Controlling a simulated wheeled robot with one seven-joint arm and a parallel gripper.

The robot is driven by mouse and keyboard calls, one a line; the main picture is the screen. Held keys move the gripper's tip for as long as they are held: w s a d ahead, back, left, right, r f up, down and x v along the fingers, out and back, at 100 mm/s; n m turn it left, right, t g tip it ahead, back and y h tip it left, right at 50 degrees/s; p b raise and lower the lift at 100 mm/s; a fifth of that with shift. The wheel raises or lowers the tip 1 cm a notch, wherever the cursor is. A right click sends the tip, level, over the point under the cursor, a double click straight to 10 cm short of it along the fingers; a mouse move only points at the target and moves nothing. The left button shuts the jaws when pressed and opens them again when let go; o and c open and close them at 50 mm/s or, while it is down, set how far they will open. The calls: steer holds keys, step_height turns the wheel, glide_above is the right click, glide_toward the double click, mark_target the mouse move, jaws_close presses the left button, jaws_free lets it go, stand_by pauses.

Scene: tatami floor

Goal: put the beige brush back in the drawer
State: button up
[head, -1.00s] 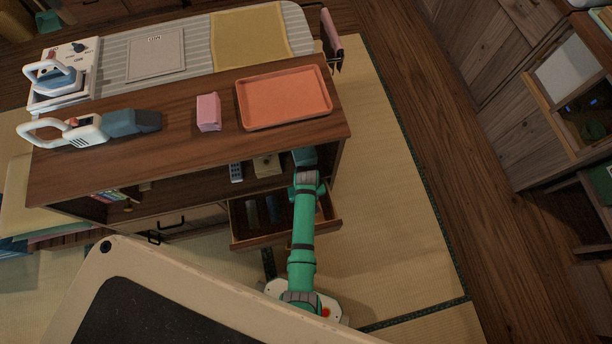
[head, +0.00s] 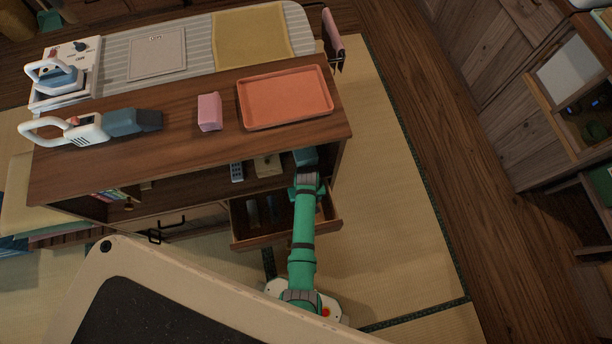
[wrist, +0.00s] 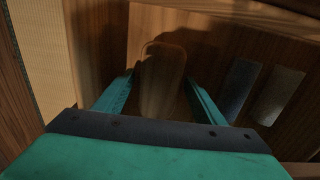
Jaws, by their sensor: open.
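The open drawer (head: 262,239) is pulled out below the dark wooden cabinet. In the wrist view its wooden inside (wrist: 215,50) is in shadow. A rounded brownish-beige piece, which looks like the brush (wrist: 163,92), lies there between my fingers, with its near end hidden by my gripper's body. My gripper (wrist: 159,76) is open, with one green finger on each side of the brush. I cannot tell whether either finger touches it. In the head view my arm reaches to the drawer and under the cabinet top, and hides the gripper and brush.
Two flat grey items (wrist: 240,88) (wrist: 278,94) lie in the drawer to the right of my fingers. The shelf above holds a remote (head: 237,172) and a small box (head: 267,165). An orange tray (head: 286,97), a pink block (head: 209,112) and a handheld vacuum (head: 100,128) are on top.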

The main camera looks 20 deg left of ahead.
step_height(320, 180, up, 12)
steer(key=s+d+t, duration=0.1)
steer(key=s+d+f+m+t, duration=0.1)
steer(key=s, duration=0.1)
steer(key=s+d+f+t+y, duration=0.1)
steer(key=shift+s+f+m, duration=0.2)
steer(key=shift+s+m, duration=0.1)
steer(key=s+d+r+t, duration=0.1)
steer(key=s+d+r+m+t, duration=0.1)
steer(key=s+r, duration=0.1)
steer(key=s+d+r+t, duration=0.1)
steer(key=s+t, duration=0.1)
steer(key=shift+s+d+r+m, duration=0.2)
steer(key=shift+s+d+m, duration=0.05)
steer(key=shift+d+m, duration=0.15)
steer(key=s+d+r+m+t, duration=0.1)
steer(key=s+d+r+t, duration=0.1)
steer(key=r, duration=0.7)
steer(key=s+d+r+m+t, duration=0.1)
steer(key=s+r+t, duration=0.2)
steer(key=r, duration=0.6)
steer(key=s+d+r+m+t+h, duration=0.1)
steer(key=s+d+r+t, duration=0.1)
steer(key=s+r, duration=0.3)
step_height(320, 180, up, 4)
steer(key=shift+s+d+r+t, duration=0.25)
steer(key=shift+d+t, duration=0.05)
steer(key=shift+t, duration=0.4)
steer(key=shift+c, duration=0.6)
